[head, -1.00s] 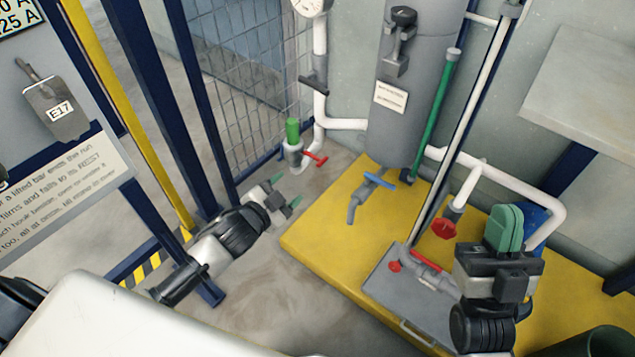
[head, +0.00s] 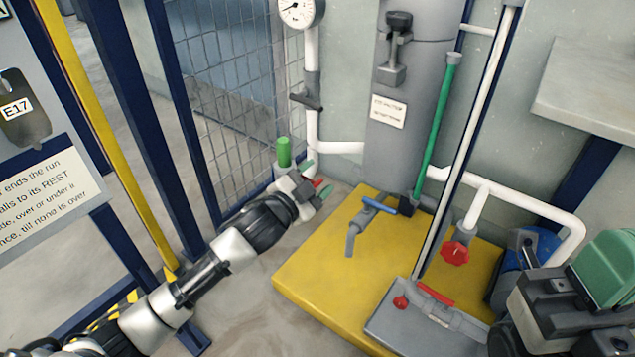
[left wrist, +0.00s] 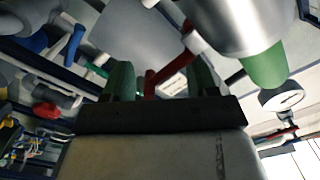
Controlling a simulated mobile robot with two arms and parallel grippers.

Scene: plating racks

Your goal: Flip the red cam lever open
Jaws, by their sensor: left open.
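The red cam lever (head: 318,183) sticks out from the pale coupling on the pipe end, below a green plug (head: 284,150). My left gripper (head: 316,180) is open at the lever, one green fingertip on each side. In the left wrist view the red lever (left wrist: 163,72) stands between the two green fingers (left wrist: 162,80), with gaps visible beside it. The silver coupling (left wrist: 235,22) and green plug (left wrist: 264,66) are just beyond. My right gripper (head: 610,268) is at the right edge; its finger gap cannot be made out.
A yellow platform (head: 320,270) carries a grey tank (head: 405,130) with a blue-handled tap (head: 380,206). A red valve wheel (head: 455,253) hangs on the white pipe. A mesh fence (head: 235,110) stands behind the coupling. A gauge (head: 297,11) is above it.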

